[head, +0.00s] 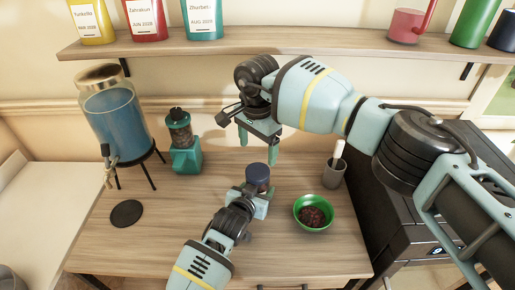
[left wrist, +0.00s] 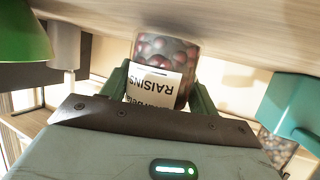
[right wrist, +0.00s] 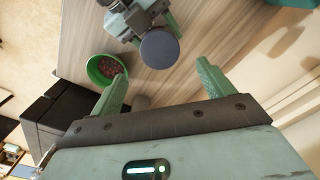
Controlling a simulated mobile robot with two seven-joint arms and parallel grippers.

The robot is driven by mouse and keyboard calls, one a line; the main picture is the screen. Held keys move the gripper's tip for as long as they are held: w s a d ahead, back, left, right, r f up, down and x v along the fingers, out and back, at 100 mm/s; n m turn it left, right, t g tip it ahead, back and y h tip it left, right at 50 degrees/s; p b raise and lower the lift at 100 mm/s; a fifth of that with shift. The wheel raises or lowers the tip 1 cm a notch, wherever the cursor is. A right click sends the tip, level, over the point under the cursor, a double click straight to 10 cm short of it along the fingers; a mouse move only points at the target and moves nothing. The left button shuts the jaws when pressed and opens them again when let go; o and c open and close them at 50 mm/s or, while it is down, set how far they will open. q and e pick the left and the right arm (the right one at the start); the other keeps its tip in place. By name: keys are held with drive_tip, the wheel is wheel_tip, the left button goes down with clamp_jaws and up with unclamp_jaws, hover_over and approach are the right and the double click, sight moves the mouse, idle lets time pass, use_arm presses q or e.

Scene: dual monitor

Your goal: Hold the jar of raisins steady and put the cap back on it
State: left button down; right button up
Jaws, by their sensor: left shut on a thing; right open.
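The jar of raisins (head: 258,186) stands upright on the table; its "RAISINS" label (left wrist: 155,88) shows inverted in the left wrist view. My left gripper (head: 256,194) is shut around the jar's sides, with a finger on each side. A round blue-grey cap (head: 258,171) sits on top of the jar; it also shows from above in the right wrist view (right wrist: 160,48). I cannot tell how tightly it is seated. My right gripper (head: 256,143) is open and empty, above and behind the jar. Its spread fingers (right wrist: 160,88) point toward the jar, apart from the cap.
A green bowl (head: 313,225) with dark contents and a grey cup (head: 333,177) stand right of the jar. A teal grinder (head: 186,158), a blue drink dispenser (head: 117,120) and a flat black disc (head: 126,213) are left. A shelf (head: 230,43) runs behind. The front table area is mostly clear.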

sight(258, 171)
drive_tip(key=shift+f, duration=4)
drive_tip(key=shift+c, duration=0.2)
drive_tip(key=c, duration=0.9)
drive_tip(key=shift+m, duration=1.7)
drive_tip(key=shift+c, duration=0.4)
drive_tip(key=o, duration=1.1)
